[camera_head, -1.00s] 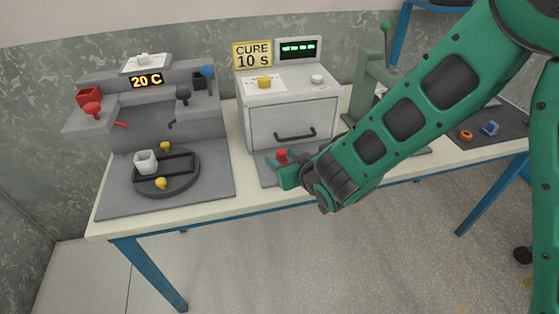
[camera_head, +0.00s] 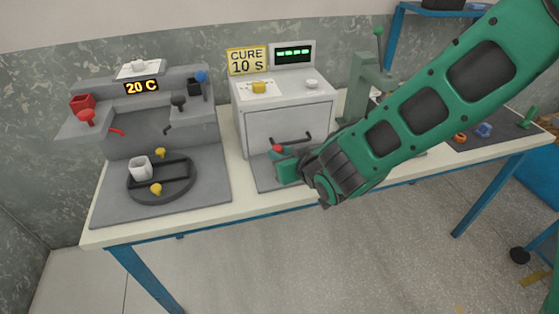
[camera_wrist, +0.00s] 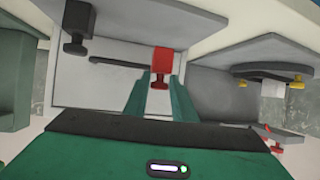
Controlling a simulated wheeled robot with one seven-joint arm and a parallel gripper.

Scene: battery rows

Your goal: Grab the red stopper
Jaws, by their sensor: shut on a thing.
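The red stopper (camera_wrist: 160,62) is a red block with a small knob. It sits between the two fingers of my gripper (camera_wrist: 157,88) in the wrist view, and the fingers are shut on it. In the head view only its red top (camera_head: 278,148) shows above my gripper (camera_head: 286,168), in front of the grey cabinet's door. My gripper and wrist hide the rest of it, so I cannot tell there whether it touches the mat below.
A dark stopper-like piece (camera_wrist: 78,28) is beside the red one in the wrist view. The grey cabinet (camera_head: 286,125) stands close behind my gripper. A grey station (camera_head: 140,125) with a round turntable (camera_head: 133,184) is to the left. A green press (camera_head: 362,90) stands behind my arm.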

